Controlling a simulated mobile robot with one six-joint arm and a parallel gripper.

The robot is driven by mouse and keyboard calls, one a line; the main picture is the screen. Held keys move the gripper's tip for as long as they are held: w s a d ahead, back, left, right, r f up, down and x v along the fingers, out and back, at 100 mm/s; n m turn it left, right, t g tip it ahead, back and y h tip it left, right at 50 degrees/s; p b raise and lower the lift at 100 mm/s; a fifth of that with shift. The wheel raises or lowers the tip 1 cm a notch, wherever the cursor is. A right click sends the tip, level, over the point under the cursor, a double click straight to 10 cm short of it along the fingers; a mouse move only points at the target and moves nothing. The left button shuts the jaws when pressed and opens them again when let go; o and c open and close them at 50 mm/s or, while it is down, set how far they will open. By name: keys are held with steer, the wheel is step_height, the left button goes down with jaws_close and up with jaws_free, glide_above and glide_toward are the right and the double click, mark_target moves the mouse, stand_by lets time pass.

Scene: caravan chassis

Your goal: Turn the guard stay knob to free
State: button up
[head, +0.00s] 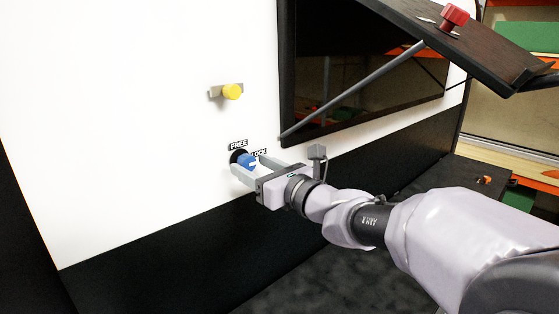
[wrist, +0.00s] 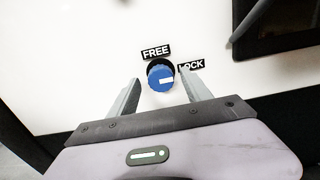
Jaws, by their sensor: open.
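The guard stay knob (wrist: 159,75) is a blue round knob on a black base, set in the white wall. Its white mark lies to the right of its middle, on the side of the LOCK label (wrist: 191,66). The FREE label (wrist: 156,52) is above the knob. The knob also shows in the head view (head: 246,161). My gripper (wrist: 163,78) is open, with one finger on each side of the knob. In the wrist view a gap shows between each finger and the knob. The head view shows the fingers reaching to the wall around it (head: 250,163).
A yellow knob (head: 232,91) on a grey plate is above on the wall. A dark-framed window (head: 284,90) is to the right, its flap (head: 470,45) held raised by a grey stay (head: 350,90). A red knob (head: 455,17) is on the flap.

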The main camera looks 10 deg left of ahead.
steer(key=shift+w+a+f, duration=0.1)
steer(key=shift+w+a, duration=0.25)
steer(key=shift+w, duration=0.05)
steer(key=shift+s, duration=0.1)
steer(key=shift+d, duration=0.1)
steer(key=c, duration=0.3)
jaws_close()
